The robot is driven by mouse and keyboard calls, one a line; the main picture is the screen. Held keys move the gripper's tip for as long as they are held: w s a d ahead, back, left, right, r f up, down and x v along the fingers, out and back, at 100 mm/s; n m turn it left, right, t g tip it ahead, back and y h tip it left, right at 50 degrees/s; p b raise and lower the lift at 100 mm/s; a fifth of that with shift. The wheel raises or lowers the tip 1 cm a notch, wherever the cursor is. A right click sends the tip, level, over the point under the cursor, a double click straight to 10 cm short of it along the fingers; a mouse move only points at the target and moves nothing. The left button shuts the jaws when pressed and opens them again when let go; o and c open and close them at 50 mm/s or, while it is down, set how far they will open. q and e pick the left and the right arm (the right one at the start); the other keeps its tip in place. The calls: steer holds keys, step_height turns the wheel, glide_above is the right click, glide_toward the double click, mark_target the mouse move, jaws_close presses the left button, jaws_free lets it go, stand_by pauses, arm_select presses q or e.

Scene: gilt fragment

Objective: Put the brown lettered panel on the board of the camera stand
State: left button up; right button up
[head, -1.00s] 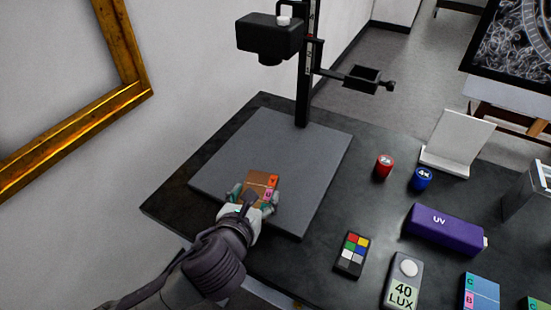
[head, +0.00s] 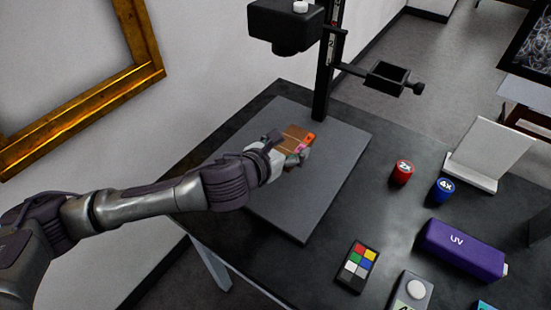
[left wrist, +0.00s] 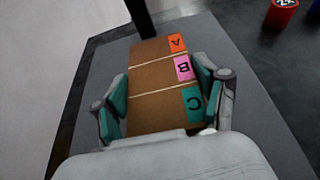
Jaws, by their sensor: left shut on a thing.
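The brown lettered panel (head: 294,137) has orange, pink and teal patches along one edge. In the left wrist view the panel (left wrist: 152,88) shows the letters A, B and C. My left gripper (head: 283,152) is shut on it, with a teal-padded finger on each side in the left wrist view (left wrist: 160,104). The panel is over the grey board (head: 300,205) of the camera stand (head: 325,70), near its middle. I cannot tell whether the panel touches the board. My right gripper is not in view.
The stand's black camera (head: 283,28) hangs above the board's far end, with a side arm (head: 388,76) to the right. A red 2x cylinder (head: 402,172), blue 4x cylinder (head: 443,189), colour chart (head: 356,266) and purple UV box (head: 462,249) stand right of the board.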

arm_select(q)
steer(key=a+f, duration=0.1)
steer(key=w+a, duration=0.1)
steer(key=shift+a+f, duration=0.35)
steer(key=shift+f, duration=2)
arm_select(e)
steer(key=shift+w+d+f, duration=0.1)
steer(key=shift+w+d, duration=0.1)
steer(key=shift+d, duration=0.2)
arm_select(q)
steer(key=shift+f, duration=0.1)
steer(key=o, duration=1.2)
steer(key=shift+s, duration=0.1)
steer(key=v, duration=1.2)
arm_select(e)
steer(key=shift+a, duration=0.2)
arm_select(q)
steer(key=shift+a, duration=0.1)
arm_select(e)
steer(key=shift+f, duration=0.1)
